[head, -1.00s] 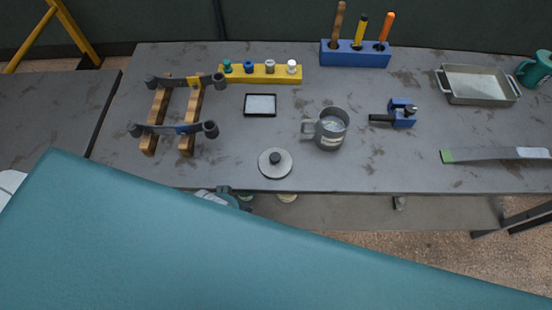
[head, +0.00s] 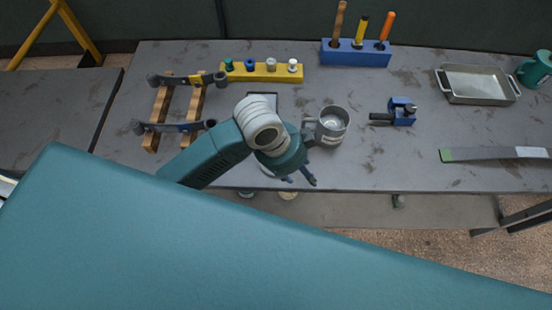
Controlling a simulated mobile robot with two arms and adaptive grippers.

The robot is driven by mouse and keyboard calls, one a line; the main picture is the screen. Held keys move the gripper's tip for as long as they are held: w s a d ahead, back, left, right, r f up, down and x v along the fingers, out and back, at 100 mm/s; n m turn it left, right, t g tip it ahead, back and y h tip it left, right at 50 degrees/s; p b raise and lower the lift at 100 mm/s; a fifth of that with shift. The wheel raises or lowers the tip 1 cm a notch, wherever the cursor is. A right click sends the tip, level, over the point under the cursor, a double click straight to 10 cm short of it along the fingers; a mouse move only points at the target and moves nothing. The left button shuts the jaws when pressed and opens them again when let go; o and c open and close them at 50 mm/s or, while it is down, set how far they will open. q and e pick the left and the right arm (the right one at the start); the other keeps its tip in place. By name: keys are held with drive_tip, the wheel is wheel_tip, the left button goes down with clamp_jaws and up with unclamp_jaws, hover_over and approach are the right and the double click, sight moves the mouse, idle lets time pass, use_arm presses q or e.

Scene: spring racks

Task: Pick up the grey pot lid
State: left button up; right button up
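The grey pot lid lies on the workbench near its front edge. My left arm covers nearly all of it, and only a pale sliver of the lid (head: 265,171) shows below the wrist. My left gripper (head: 299,181) is over the front edge area of the bench, at the lid's right side in the picture. Its two dark fingers look spread apart, with nothing seen between them. Whether they touch the lid is hidden. My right gripper is not in view.
A grey mug (head: 332,127) stands close to the right of my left wrist. A wooden rack with dark springs (head: 160,128) is at left. A yellow block with pegs (head: 262,76), blue tool holder (head: 355,57), blue clamp (head: 402,112) and metal tray (head: 478,84) stand farther off.

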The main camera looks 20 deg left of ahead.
use_arm(q)
drive_tip(key=w+a+r+m+g+y, duration=0.2)
drive_tip(key=w+a+r+m+y, duration=0.3)
drive_tip(key=a+m, duration=0.45)
drive_tip(key=shift+m+h, duration=0.55)
drive_tip(key=shift+h, duration=0.15)
drive_tip(key=f, duration=0.2)
drive_tip(key=d+f+p, duration=0.1)
drive_tip(key=f, duration=0.1)
drive_tip(key=shift+w, duration=0.15)
drive_tip(key=shift+f+p, duration=0.45)
drive_tip(key=shift+f, duration=0.2)
drive_tip(key=f, duration=0.1)
drive_tip(key=f+p, duration=0.1)
drive_tip(key=f, duration=0.1)
drive_tip(key=shift+w+f, duration=0.2)
drive_tip(key=shift+f, duration=0.45)
drive_tip(key=shift+c, duration=0.5)
clamp_jaws()
